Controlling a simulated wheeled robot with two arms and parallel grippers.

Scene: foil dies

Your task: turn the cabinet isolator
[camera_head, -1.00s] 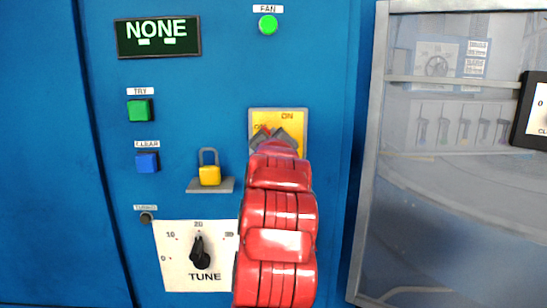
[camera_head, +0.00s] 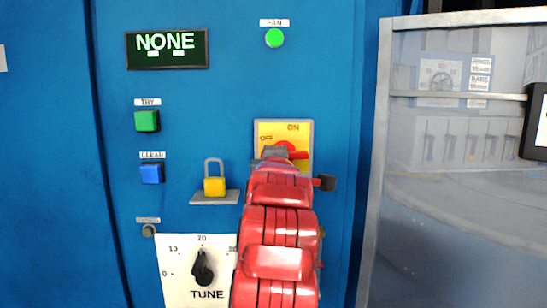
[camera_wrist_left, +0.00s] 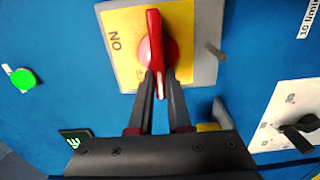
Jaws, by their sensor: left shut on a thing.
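The cabinet isolator is a yellow plate (camera_head: 304,130) with a red rotary handle (camera_head: 299,155), marked ON at the top and OFF at the left. In the left wrist view, which is turned sideways, the handle (camera_wrist_left: 154,35) lies in line with the picture's height, so it is about level on the panel. My left gripper (camera_head: 275,152) is shut on the handle's OFF-side end. Its dark fingers (camera_wrist_left: 160,82) lie either side of that end in the wrist view. My red arm hides the lower plate in the head view. My right gripper is not in view.
A yellow padlock (camera_head: 214,187) stands on a small shelf left of the isolator. The TUNE dial (camera_head: 202,268), green button (camera_head: 147,121), blue button (camera_head: 152,173) and NONE display (camera_head: 167,49) are further left. A grey post (camera_wrist_left: 215,52) sticks out beside the plate. A framed glass panel (camera_head: 430,200) stands right.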

